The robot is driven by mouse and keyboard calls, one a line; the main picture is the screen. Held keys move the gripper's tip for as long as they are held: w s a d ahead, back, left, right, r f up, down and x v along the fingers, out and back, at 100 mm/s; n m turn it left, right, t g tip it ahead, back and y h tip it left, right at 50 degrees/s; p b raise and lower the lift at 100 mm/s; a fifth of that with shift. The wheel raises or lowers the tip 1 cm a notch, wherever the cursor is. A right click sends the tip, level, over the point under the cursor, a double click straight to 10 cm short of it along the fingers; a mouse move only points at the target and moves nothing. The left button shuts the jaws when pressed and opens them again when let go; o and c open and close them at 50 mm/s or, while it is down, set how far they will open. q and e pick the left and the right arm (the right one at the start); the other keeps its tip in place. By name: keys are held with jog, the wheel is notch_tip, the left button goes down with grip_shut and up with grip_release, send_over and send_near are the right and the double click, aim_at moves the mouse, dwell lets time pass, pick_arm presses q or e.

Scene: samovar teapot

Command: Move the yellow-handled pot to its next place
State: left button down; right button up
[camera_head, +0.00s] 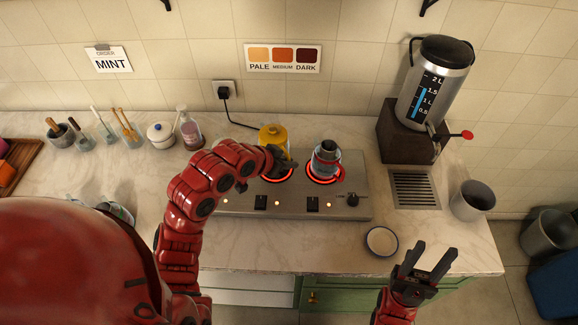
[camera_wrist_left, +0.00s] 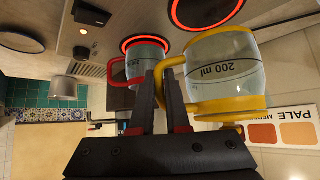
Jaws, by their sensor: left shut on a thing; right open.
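The yellow-handled pot (camera_head: 273,135) is glass with a yellow lid. It appears raised above and behind the left burner (camera_head: 277,177), whose ring glows red. My left gripper (camera_head: 281,160) is shut on its yellow handle; in the left wrist view the jaws (camera_wrist_left: 162,88) grip the handle beside the clear body of the pot (camera_wrist_left: 228,65), marked 200 ml. A red-handled glass pot (camera_head: 325,162) stands on the glowing right burner; it also shows in the left wrist view (camera_wrist_left: 147,62). My right gripper (camera_head: 428,265) is open and empty at the counter's front edge.
A steel samovar (camera_head: 437,85) with a red-knobbed tap stands right of the stove (camera_head: 235,208), beside a drain grate (camera_head: 415,190) and grey cup (camera_head: 472,201). Jars and a white pot (camera_head: 161,136) line the back left.

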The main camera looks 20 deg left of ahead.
pick_arm(q)
notch_tip(320, 180, down, 6)
jog(key=shift+w+d+r+p, duration=0.15)
jog(key=shift+p, duration=0.65)
jog(key=shift+f, duration=0.25)
jog(key=shift+f, duration=0.1)
jog(key=shift+f, duration=0.15)
jog(key=c, duration=0.9)
grip_release()
